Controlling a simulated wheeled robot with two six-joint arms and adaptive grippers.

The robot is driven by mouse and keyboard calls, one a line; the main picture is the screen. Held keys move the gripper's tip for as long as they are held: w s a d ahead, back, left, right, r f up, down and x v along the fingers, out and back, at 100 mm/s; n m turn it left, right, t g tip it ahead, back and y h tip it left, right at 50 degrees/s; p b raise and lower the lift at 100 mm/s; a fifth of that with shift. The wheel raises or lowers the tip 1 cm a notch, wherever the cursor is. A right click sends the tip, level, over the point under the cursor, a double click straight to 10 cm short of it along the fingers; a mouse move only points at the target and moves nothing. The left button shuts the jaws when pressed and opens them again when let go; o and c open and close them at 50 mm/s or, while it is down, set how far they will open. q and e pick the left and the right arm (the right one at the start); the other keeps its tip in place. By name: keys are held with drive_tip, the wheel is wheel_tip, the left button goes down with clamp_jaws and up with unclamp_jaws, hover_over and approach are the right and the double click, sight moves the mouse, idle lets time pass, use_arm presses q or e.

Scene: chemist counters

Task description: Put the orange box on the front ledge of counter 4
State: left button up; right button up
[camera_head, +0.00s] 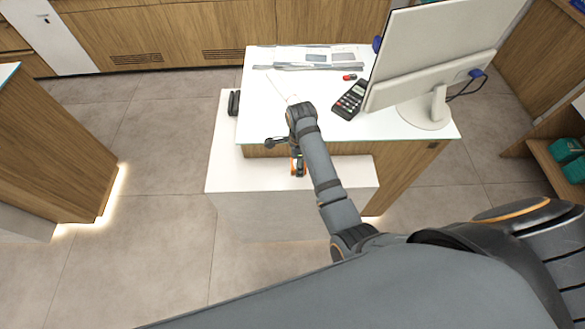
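The orange box (298,164) is a small orange patch with dark parts around it, mostly hidden by my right arm. It shows in front of the counter top's front edge and over the white front ledge (238,172). My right gripper (298,167) points down, with its dark fingers on both sides of the box; it appears shut on it. I cannot tell whether the box touches the ledge. The counter (260,92) has a white top and wooden sides. My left gripper is not in view.
A monitor (430,55) and a card terminal (350,99) stand at the right of the counter top. A small red item (349,77) and flat packets (310,60) lie farther back. A black object (234,102) is at the left edge. The ledge's left part is clear.

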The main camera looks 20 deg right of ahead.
sight(293, 165)
drive_tip(key=shift+w+a+f, duration=0.25)
drive_tip(key=shift+w+f, duration=0.15)
drive_tip(key=shift+f, duration=0.15)
drive_tip(key=shift+w+a+f, duration=0.2)
drive_tip(key=shift+w+f, duration=0.15)
drive_tip(key=shift+f, duration=0.2)
drive_tip(key=shift+w+a+f, duration=0.1)
drive_tip(key=shift+w+f, duration=0.05)
drive_tip(key=shift+f, duration=0.1)
drive_tip(key=shift+w+a+f, duration=0.15)
drive_tip(key=shift+f, duration=0.05)
wheel_tip(293, 165, down, 3)
drive_tip(key=shift+f, duration=0.1)
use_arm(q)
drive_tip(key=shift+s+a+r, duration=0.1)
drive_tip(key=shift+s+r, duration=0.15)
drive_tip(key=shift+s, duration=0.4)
use_arm(e)
drive_tip(key=o, duration=1.3)
